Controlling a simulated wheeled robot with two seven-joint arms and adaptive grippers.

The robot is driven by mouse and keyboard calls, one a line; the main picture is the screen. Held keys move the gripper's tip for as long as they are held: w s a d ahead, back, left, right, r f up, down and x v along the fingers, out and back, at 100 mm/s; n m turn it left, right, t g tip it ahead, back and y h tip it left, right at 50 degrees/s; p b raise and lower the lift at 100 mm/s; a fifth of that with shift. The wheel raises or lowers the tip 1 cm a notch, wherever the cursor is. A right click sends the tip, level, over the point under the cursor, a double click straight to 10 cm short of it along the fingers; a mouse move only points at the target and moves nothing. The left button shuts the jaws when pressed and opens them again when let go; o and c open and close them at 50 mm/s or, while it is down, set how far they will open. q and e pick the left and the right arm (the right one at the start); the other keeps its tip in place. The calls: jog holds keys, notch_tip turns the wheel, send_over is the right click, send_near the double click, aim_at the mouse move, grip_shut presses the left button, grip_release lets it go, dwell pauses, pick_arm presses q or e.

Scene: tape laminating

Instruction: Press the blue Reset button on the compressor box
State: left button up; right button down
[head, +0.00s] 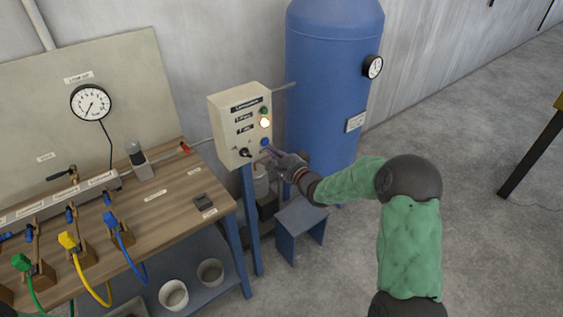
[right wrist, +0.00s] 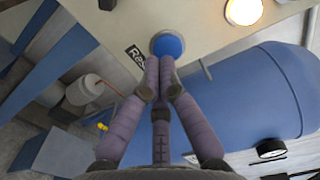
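The compressor box (head: 238,125) is a beige panel on a blue post, with a green button, a lit round lamp, a black knob and the blue Reset button (head: 265,142) at its lower right. In the right wrist view the blue Reset button (right wrist: 168,45) shows beside a partly hidden label. My right gripper (head: 272,151) is at the box's lower right, its fingers pointing at the button. In the right wrist view its fingertips (right wrist: 160,62) are together, empty, and overlap the button's edge. I cannot tell whether they touch it. My left gripper is not in view.
A blue tank (head: 330,85) with a gauge (head: 373,67) stands behind the arm. A wooden workbench (head: 165,205) with colored hoses is at the left. A small blue stand (head: 300,222) is below the gripper. The floor at the right is mostly clear.

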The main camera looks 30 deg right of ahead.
aim_at(265, 142)
jog(key=shift+w, duration=0.7)
jog(key=shift+w+a+r, duration=0.1)
jog(key=shift+w+a, duration=0.05)
jog(key=shift+w, duration=0.5)
jog(key=shift+r, duration=0.25)
